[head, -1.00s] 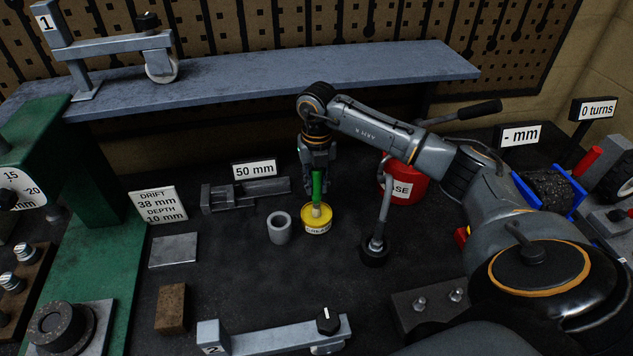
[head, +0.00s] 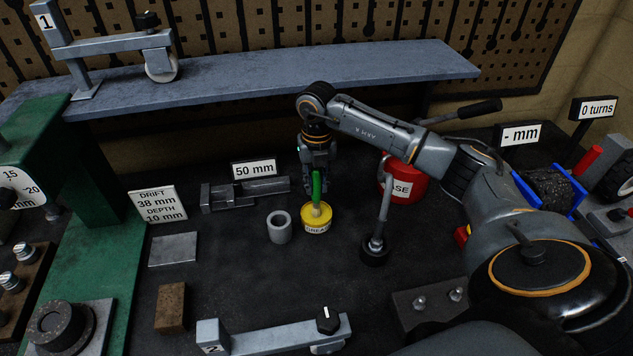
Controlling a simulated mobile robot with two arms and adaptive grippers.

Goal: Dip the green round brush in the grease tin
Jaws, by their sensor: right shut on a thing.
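The green round brush (head: 317,188) stands nearly upright with its pale bristle end down at the yellow grease tin (head: 317,225). The bristles overlap the tin's open top; how deep they sit I cannot tell. My right gripper (head: 316,172) points down and is shut on the upper part of the green handle, directly above the tin. My left gripper is not in view.
A grey ring (head: 279,227) stands just left of the tin. A lever tool with a round black foot (head: 375,250) and a red grease can (head: 405,182) stand to the right. A 50 mm sign (head: 254,168) and a grey vise (head: 245,193) are behind left.

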